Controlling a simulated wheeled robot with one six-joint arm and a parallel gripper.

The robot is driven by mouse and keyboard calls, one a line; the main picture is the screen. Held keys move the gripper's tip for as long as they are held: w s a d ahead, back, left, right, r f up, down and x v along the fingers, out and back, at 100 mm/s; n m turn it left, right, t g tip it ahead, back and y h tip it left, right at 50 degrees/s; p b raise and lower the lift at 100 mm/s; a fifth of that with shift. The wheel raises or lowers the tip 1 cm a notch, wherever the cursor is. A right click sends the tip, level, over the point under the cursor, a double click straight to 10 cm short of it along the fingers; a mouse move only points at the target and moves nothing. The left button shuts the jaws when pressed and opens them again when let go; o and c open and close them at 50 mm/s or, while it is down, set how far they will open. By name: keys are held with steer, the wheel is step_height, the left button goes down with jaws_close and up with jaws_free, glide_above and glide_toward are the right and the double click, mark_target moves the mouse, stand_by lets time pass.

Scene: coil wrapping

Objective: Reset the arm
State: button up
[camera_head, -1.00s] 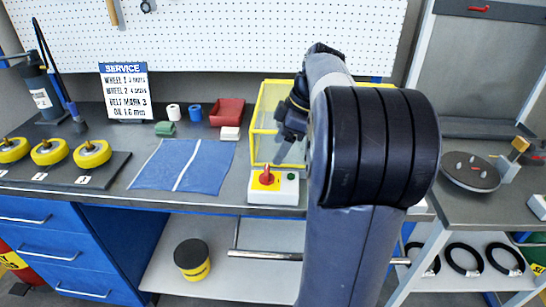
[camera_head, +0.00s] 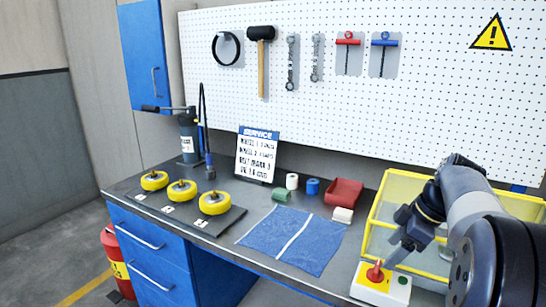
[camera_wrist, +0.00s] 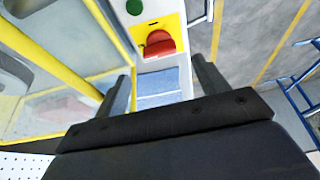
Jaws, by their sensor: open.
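My gripper (camera_head: 394,252) hangs above the bench at the right of the head view, beside the yellow-framed clear guard box (camera_head: 380,205). It is just behind a white switch box (camera_head: 399,292) with a red rotary knob (camera_head: 375,271) and a green button. In the wrist view my gripper (camera_wrist: 165,85) has its two dark fingers apart with nothing between them. The red knob (camera_wrist: 158,44) on its yellow plate shows beyond the fingers. My arm covers the right part of the guard box.
A blue mat (camera_head: 275,240) lies on the bench. Several yellow wheels (camera_head: 216,202) sit on a dark board at left. A service sign (camera_head: 256,155), a red bin (camera_head: 344,192) and small rolls stand behind. Tools hang on the white pegboard (camera_head: 420,95).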

mark_target(378, 266)
steer(key=x, duration=0.6)
steer(key=shift+a+f, duration=0.15)
